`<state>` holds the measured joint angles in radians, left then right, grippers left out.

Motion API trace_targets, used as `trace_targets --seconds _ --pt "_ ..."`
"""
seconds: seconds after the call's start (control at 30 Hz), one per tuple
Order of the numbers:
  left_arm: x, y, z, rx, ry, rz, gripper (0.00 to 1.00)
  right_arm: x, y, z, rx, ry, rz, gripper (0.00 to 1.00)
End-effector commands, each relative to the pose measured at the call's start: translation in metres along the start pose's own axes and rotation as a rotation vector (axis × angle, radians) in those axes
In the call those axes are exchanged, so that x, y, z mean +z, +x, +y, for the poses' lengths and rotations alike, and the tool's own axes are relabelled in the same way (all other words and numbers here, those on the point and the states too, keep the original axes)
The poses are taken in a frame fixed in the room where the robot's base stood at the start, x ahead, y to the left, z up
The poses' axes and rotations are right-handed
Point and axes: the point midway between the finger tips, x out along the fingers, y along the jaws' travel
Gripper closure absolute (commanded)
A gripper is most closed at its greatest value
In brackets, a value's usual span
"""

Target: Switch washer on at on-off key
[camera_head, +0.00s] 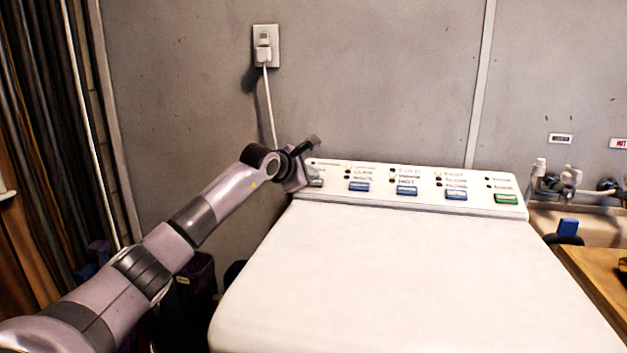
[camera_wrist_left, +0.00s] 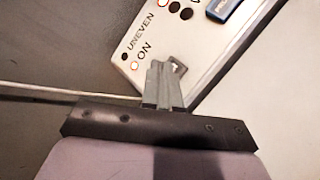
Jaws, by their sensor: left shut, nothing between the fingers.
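The white washer (camera_head: 400,265) stands in the middle, with its control panel (camera_head: 420,203) along the back edge. The grey on-off key (camera_head: 316,183) is at the panel's left end. My left gripper (camera_head: 305,181) is at that key and covers part of it. In the left wrist view, the shut fingers (camera_wrist_left: 164,76) are empty and overlap the grey key (camera_wrist_left: 181,67); I cannot tell whether they touch it. The light beside "ON" (camera_wrist_left: 134,65) looks pale with an orange rim, while the one by "UNEVEN" is dark. My right gripper is not in view.
Blue keys (camera_head: 407,190) and a green key (camera_head: 506,199) run along the panel to the right. A wall outlet (camera_head: 265,47) with a plugged cord is behind. Taps (camera_head: 572,181) and a sink are at the right. The washer's top is clear.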

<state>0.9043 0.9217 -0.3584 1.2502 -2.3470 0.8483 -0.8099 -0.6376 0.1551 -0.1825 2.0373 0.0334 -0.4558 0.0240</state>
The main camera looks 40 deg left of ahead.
Motion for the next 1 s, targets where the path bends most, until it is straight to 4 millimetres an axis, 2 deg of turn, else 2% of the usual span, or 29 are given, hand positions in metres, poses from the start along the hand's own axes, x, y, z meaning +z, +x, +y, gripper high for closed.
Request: trace_targets --seconds 0.37,0.8,1.0 --pt "0.003 -0.004 0.004 0.004 0.000 -0.004 1.00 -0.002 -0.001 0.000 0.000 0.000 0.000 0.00" --pt "0.025 -0.033 0.026 0.005 0.000 -0.004 1.00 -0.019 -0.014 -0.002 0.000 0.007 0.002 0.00" --pt "0.028 -0.038 0.029 0.004 0.000 -0.005 1.00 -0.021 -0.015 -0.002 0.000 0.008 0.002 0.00"
